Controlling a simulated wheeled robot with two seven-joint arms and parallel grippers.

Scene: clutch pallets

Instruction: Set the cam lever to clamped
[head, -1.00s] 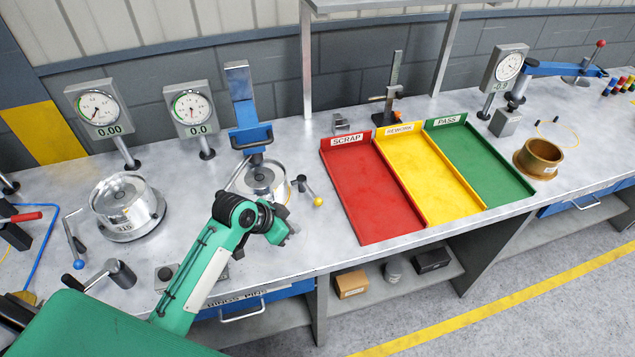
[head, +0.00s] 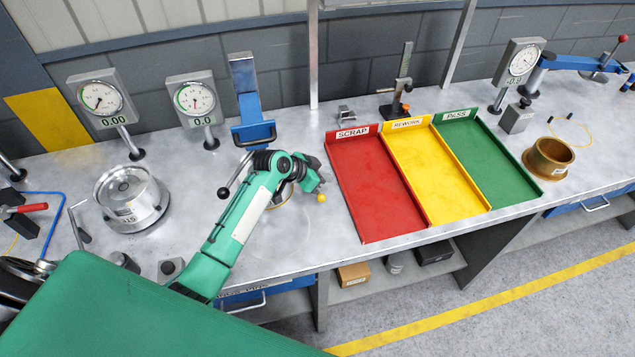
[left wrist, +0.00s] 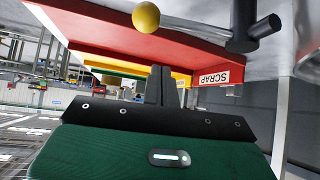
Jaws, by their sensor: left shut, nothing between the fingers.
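A small lever with a yellow ball knob (head: 321,198) stands on the bench at the right of the middle fixture, and I take it for the cam lever. In the left wrist view its yellow ball (left wrist: 146,17) hangs at the top, with a dark pivot post (left wrist: 243,38) to the right. My left gripper (head: 319,177) is shut and empty, just above and beside the knob in the head view. In the left wrist view its fingers (left wrist: 160,86) show apart from the ball. My arm hides much of the middle fixture and the lever's pivot in the head view. My right gripper is out of view.
A black-knobbed handle (head: 223,192) sticks out left of my arm. The red scrap tray (head: 372,195) lies close on the right, beside the yellow (head: 432,175) and green (head: 485,160) trays. A silver round part (head: 130,200) and dial gauges (head: 100,97) stand at the left.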

